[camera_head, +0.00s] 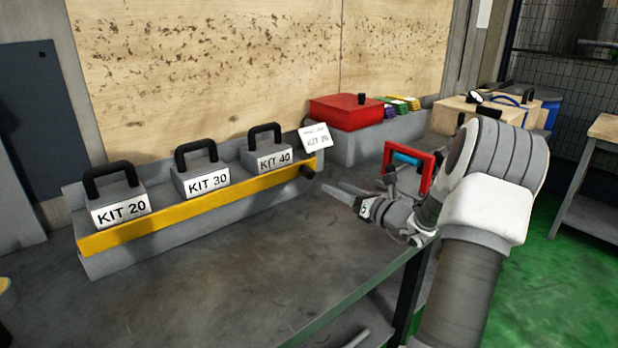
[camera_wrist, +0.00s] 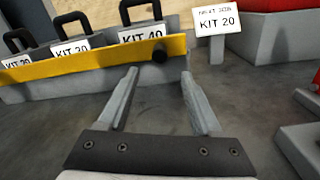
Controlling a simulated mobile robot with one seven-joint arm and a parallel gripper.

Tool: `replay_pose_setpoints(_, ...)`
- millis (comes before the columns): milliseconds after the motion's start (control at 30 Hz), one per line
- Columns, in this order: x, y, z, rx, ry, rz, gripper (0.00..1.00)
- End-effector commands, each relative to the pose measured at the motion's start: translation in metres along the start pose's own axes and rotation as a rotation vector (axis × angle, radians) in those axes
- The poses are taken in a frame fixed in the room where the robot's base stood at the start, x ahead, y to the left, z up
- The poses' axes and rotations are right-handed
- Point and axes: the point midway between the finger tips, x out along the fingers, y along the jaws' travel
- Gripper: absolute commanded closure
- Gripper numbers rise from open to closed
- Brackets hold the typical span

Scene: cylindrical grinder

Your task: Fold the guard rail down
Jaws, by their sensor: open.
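The yellow guard rail (camera_head: 200,207) stands raised along the front of a grey rack that holds the kits. A dark round knob (camera_head: 307,172) sticks out at its right end. In the wrist view the rail (camera_wrist: 90,61) crosses the upper left, and its knob (camera_wrist: 159,56) shows beyond and between my fingertips. My gripper (camera_head: 345,193) is open and empty, to the right of the knob and apart from it. In the wrist view my gripper (camera_wrist: 158,74) points toward the knob with a finger on each side of the line to it.
Behind the rail sit KIT 20 (camera_head: 121,205), KIT 30 (camera_head: 203,178) and KIT 40 (camera_head: 272,157), each with a black handle. A sign reading KIT 20 (camera_wrist: 217,21) stands right of the rail. A red box (camera_head: 346,112) and a red frame (camera_head: 425,172) are further right. The bench front is clear.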

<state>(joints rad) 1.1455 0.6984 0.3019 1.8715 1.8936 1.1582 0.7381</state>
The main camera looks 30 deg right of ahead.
Motion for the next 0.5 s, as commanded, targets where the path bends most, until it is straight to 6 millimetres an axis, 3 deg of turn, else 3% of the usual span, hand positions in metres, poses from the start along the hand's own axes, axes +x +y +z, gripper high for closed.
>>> replay_pose_setpoints(300, 0.071, 0.001, -0.002, -0.002, -0.001, 0.004, 0.34)
replay_pose_setpoints(500, 0.101, 0.000, -0.001, -0.001, -0.001, 0.002, 0.34)
